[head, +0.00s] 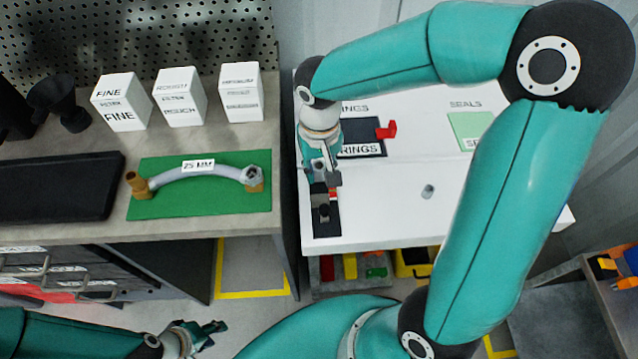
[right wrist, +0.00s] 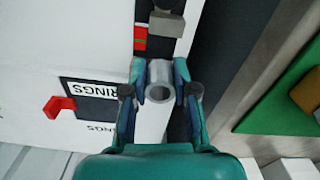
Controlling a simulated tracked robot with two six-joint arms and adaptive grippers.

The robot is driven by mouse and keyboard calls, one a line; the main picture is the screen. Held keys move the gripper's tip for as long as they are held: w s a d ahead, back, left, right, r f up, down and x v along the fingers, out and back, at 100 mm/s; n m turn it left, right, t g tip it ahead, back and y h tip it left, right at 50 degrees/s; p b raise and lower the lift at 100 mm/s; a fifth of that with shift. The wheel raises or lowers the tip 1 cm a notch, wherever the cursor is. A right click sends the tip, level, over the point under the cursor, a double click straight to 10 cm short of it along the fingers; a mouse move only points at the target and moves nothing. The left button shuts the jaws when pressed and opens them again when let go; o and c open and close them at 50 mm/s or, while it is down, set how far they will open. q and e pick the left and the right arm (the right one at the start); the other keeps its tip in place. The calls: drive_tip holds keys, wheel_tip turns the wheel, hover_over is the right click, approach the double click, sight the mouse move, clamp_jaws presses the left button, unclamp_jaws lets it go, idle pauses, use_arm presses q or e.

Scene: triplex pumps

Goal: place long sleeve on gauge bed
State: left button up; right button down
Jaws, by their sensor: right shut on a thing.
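My right gripper (head: 322,178) is shut on a grey hollow sleeve (right wrist: 162,82), which shows between its fingers in the right wrist view (right wrist: 160,95). The sleeve's open end faces the wrist camera. The gauge bed (head: 322,222), a dark strip with a red mark and a grey block, lies at the white table's left edge. It also shows just beyond the sleeve in the right wrist view (right wrist: 152,55). I cannot tell whether the sleeve touches the bed. My left gripper (head: 207,335) is open and empty, low in the head view, away from the table.
A second small grey cylinder (head: 428,191) stands on the white table (head: 385,215). A dark rings mat (head: 362,150) with a red clip (head: 387,130) lies behind my right gripper. A green mat (head: 200,207) with a hose (head: 200,174) and white filter boxes (head: 180,98) occupy the left bench.

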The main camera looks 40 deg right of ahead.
sight(319, 190)
drive_tip(key=shift+f+b, duration=0.3)
drive_tip(key=shift+f, duration=2.4)
drive_tip(key=shift+f, duration=0.1)
drive_tip(key=c, duration=0.9)
unclamp_jaws()
drive_tip(key=shift+r, duration=0.2)
wheel_tip(319, 190, up, 12)
drive_tip(key=shift+f+p, duration=0.1)
drive_tip(key=shift+p, duration=0.7)
